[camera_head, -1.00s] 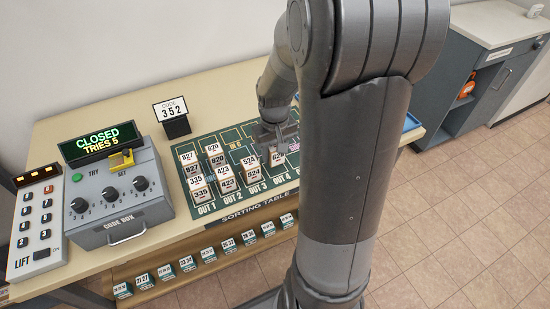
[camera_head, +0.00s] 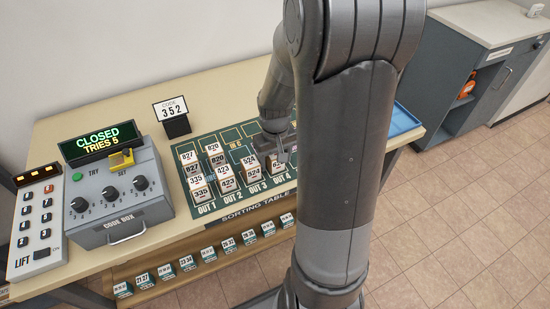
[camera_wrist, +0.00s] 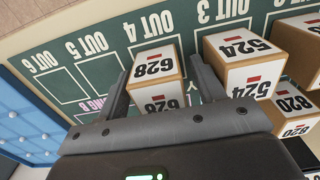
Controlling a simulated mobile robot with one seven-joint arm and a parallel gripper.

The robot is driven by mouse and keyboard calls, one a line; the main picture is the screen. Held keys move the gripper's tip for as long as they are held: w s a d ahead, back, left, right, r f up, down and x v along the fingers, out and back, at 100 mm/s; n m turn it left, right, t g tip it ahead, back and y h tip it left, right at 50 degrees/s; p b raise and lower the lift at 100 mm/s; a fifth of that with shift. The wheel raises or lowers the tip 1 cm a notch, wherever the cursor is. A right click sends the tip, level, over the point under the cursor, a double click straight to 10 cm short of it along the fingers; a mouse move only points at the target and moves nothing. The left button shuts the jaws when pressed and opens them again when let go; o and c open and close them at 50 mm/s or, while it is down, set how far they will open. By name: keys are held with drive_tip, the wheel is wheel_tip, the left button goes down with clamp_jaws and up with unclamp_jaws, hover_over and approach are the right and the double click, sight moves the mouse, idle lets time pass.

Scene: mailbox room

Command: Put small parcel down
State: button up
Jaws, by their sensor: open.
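A small tan parcel with white labels reading 628 (camera_wrist: 155,72) stands upright in the OUT 4 space of the green sorting mat (camera_head: 207,208). In the head view the parcel (camera_head: 279,169) is partly hidden by my gripper (camera_head: 275,146) and arm. In the wrist view my gripper (camera_wrist: 158,68) is open, with one finger on each side of the parcel. I cannot tell whether either finger touches it. A parcel marked 524 (camera_wrist: 237,50) stands close by in OUT 3, just outside the right finger.
More parcels stand in OUT 1 and OUT 2, among them one marked 423 (camera_head: 226,180). OUT 5 and OUT 6 look empty in the wrist view. A blue tray (camera_head: 404,121) is at the table's right end. The code box (camera_head: 118,195) and lift keypad (camera_head: 38,218) stand left.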

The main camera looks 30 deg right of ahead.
wheel_tip(320, 180, up, 11)
drive_tip(key=shift+r, duration=0.7)
drive_tip(key=s+a+r+t, duration=0.2)
drive_tip(key=s+a+r, duration=0.3)
drive_tip(key=s, duration=0.2)
drive_tip(key=s+a+r+t, duration=0.3)
drive_tip(key=s+a+r, duration=0.1)
drive_tip(key=s, duration=0.3)
drive_tip(key=shift+s+a+r+t, duration=0.25)
drive_tip(key=shift+a+r+t, duration=0.1)
drive_tip(key=shift+r, duration=0.4)
